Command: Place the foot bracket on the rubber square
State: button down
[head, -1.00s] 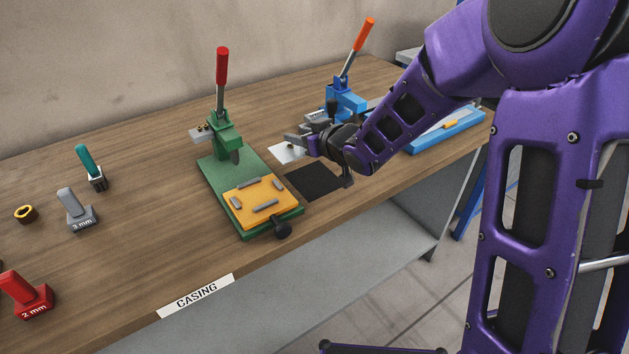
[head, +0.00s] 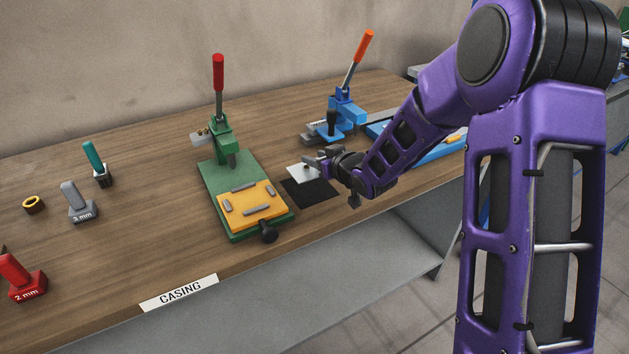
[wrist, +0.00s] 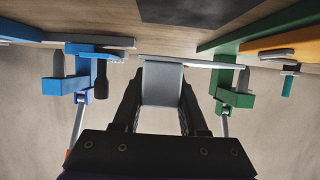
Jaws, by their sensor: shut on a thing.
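The foot bracket (head: 303,174) is a pale plate with a grey upright part; the upright also shows in the wrist view (wrist: 162,84). My gripper (head: 318,161) is shut on the upright, one finger on each side of it in the wrist view. The rubber square (head: 314,194) is a flat black mat on the bench, and it also shows at the top of the wrist view (wrist: 195,10). In the head view the plate overlaps the square's back part. In the wrist view a gap shows between plate and square; I cannot tell the exact height.
A green press (head: 212,184) with a yellow plate (head: 247,203) stands close left of the square. A blue press (head: 342,117) stands behind my gripper, and a blue tray (head: 425,150) lies to the right. The bench's front edge is close to the square.

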aim_at(316, 184)
jog(key=shift+f+b, duration=0.35)
jog(key=shift+f, duration=2.2)
jog(key=shift+f, duration=0.1)
jog(key=shift+f+b, duration=0.15)
jog(key=shift+b, duration=0.15)
jog(key=shift+c, duration=2.2)
grip_release()
jog(key=shift+r+p, duration=0.4)
jog(key=shift+p, duration=0.05)
jog(key=p+v, duration=0.1)
jog(key=v, duration=1.1)
jog(key=shift+f, duration=0.2)
jog(key=shift+d, duration=0.1)
